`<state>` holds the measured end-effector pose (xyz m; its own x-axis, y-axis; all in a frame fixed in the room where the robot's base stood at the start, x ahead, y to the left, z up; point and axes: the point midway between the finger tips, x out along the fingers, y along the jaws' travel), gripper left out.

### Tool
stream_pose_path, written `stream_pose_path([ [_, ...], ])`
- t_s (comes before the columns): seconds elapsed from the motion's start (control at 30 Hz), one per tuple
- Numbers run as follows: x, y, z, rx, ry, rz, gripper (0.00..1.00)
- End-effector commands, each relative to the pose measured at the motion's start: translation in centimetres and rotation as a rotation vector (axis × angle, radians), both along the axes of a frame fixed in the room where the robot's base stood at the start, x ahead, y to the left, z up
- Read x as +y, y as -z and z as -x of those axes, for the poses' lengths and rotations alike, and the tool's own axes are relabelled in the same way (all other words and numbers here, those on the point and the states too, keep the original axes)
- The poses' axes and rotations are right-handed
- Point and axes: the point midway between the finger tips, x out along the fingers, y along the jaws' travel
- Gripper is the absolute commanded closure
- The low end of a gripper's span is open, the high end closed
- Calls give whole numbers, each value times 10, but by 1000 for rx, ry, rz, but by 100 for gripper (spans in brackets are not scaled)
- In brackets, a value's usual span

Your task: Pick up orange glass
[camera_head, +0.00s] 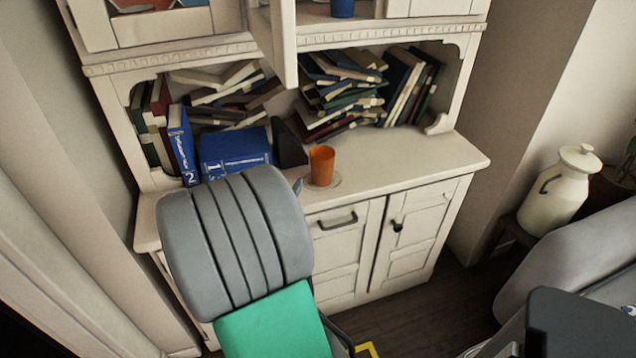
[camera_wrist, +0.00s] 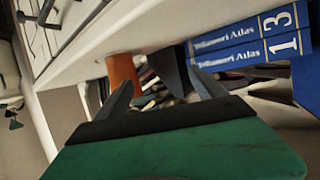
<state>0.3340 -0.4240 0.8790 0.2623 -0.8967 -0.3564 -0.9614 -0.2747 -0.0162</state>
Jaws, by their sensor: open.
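The orange glass (camera_head: 321,165) stands upright on the cabinet's counter, near its front edge. My gripper (camera_wrist: 160,77) is open and empty. In the head view my arm hides most of the gripper; only a small fingertip (camera_head: 298,186) shows, just left of the glass and apart from it in the picture.
A black wedge-like object (camera_head: 289,146) stands just left of the glass, with a blue book (camera_head: 235,148) beside it. Piled books (camera_head: 340,90) fill the shelf behind. An open cabinet door (camera_head: 283,45) hangs above. The counter (camera_head: 420,157) right of the glass is clear.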

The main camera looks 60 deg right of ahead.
Motion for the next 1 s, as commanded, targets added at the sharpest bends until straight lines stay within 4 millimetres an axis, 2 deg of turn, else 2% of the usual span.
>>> stream_pose_path([
  [0.03,-26,17,28,-16,56,84,15],
  [0.1,-49,15,54,-39,88,195,13],
  [0.2,-61,11,72,-52,93,284,13],
  [0.47,-92,5,69,-57,88,309,13],
  [0.7,-131,3,57,-56,88,308,13],
  [0.8,-138,4,55,-58,86,310,13],
  [1.0,-138,4,54,-57,84,310,14],
])
